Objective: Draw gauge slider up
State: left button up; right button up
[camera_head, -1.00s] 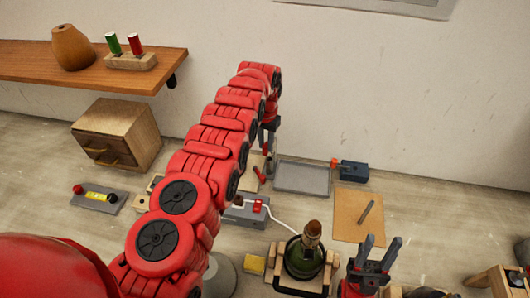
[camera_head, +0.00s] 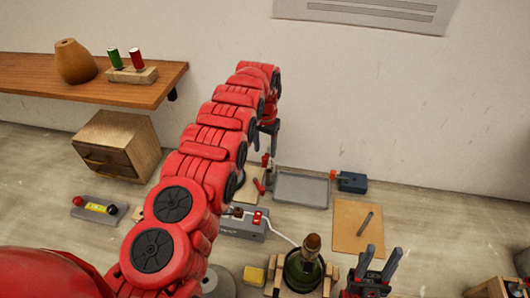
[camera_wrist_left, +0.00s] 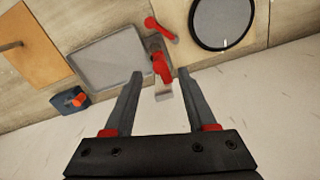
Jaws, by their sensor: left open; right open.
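My left gripper (camera_wrist_left: 160,74) is open, its two dark fingers apart on either side of a small red piece with a grey end (camera_wrist_left: 161,70). No contact with the fingers can be made out. I cannot tell for certain which part is the gauge slider. My right gripper (camera_head: 376,268) is open and empty at the lower right.
A grey tray (camera_head: 301,190) and a blue block device (camera_head: 351,182) stand near the wall. A tan board (camera_head: 345,229), a switch box (camera_head: 240,226) and a yellow block (camera_head: 254,276) lie on the table.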

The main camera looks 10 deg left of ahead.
pick_arm(q)
notch_tip(320, 180, up, 8)
notch_tip(320, 180, up, 6)
jog(key=p, duration=0.3)
send_over(265, 157)
jog(key=shift+s+f, duration=0.15)
jog(key=shift+f, duration=0.05)
